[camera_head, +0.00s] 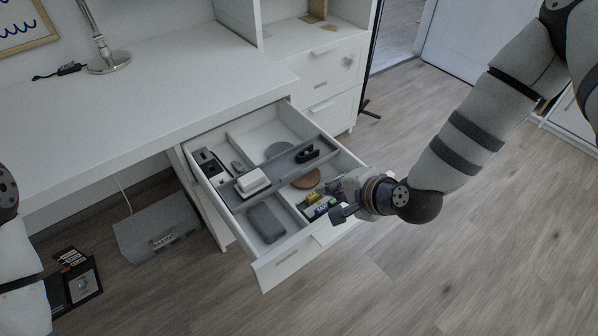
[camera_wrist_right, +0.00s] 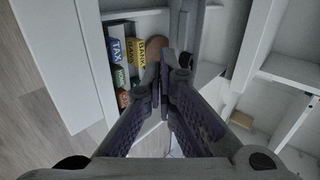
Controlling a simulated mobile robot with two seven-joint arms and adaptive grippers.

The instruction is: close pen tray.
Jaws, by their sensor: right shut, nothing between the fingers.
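The pen tray appears to be the narrow grey tray (camera_head: 279,172) lying across the open white drawer (camera_head: 264,277). A white box (camera_head: 252,182) and a small black item (camera_head: 307,153) sit on it. My right gripper (camera_head: 343,212) is shut and empty over the drawer's right front corner, near small coloured boxes (camera_head: 317,205). In the right wrist view, its closed fingers (camera_wrist_right: 165,75) overlap the near end of a dark grey bar (camera_wrist_right: 187,30), likely the same tray. I cannot tell whether they touch. My left gripper is out of view; only parts of my left arm show.
The drawer sticks out below the white desk top (camera_head: 150,105). It also holds a dark grey case (camera_head: 266,222) and a brown round item (camera_head: 306,179). A grey box (camera_head: 157,228) stands on the floor under the desk. The floor at right is clear.

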